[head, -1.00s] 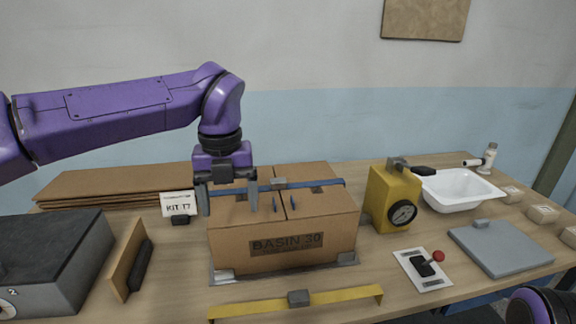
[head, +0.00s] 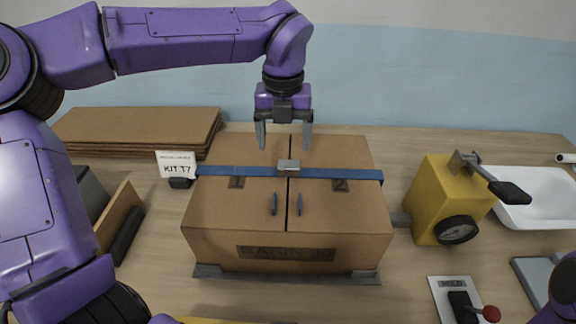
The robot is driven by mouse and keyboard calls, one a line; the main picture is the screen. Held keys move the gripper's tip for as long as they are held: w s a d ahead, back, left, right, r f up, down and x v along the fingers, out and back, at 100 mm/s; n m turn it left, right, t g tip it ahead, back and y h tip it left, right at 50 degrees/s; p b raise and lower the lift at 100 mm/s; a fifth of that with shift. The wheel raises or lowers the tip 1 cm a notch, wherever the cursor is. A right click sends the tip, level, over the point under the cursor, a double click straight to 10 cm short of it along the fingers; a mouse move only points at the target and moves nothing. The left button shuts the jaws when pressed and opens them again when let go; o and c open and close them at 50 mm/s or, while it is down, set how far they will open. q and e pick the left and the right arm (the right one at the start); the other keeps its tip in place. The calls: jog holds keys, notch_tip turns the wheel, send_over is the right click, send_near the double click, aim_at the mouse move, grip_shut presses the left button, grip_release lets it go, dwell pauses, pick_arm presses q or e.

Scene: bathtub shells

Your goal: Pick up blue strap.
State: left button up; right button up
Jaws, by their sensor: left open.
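The blue strap (head: 335,174) lies across the top of a brown cardboard box (head: 220,212) marked BASIN 30, with a grey buckle (head: 289,167) near its middle. Its ends reach the box's left and right edges. My left gripper (head: 285,142) is open and empty, pointing down above the rear of the box, just behind the buckle in the picture. It appears apart from the strap. Of my right arm, only a purple part shows at the lower right edge; its gripper is out of view.
A yellow device with a gauge (head: 433,200) stands right of the box, and a white basin (head: 540,207) is beyond it. A KIT T7 card (head: 177,160) and stacked cardboard (head: 140,128) are at left. A red-knobbed switch plate (head: 442,292) lies front right.

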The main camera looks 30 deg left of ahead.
aim_at(289, 164)
pick_arm(q)
jog(key=f, duration=0.1)
jog(key=f+p, duration=0.1)
jog(key=f, duration=0.1)
jog(key=d+f, duration=0.1)
jog(key=f, duration=0.1)
jog(key=shift+w+f+p, duration=0.2)
jog(key=shift+w+p, duration=0.1)
jog(key=shift+w, duration=0.05)
jog(key=shift+s+f, duration=0.1)
jog(key=shift+f, duration=0.15)
jog(key=shift+s+a, duration=0.1)
jog(key=shift+s, duration=0.05)
jog(key=c, duration=1.2)
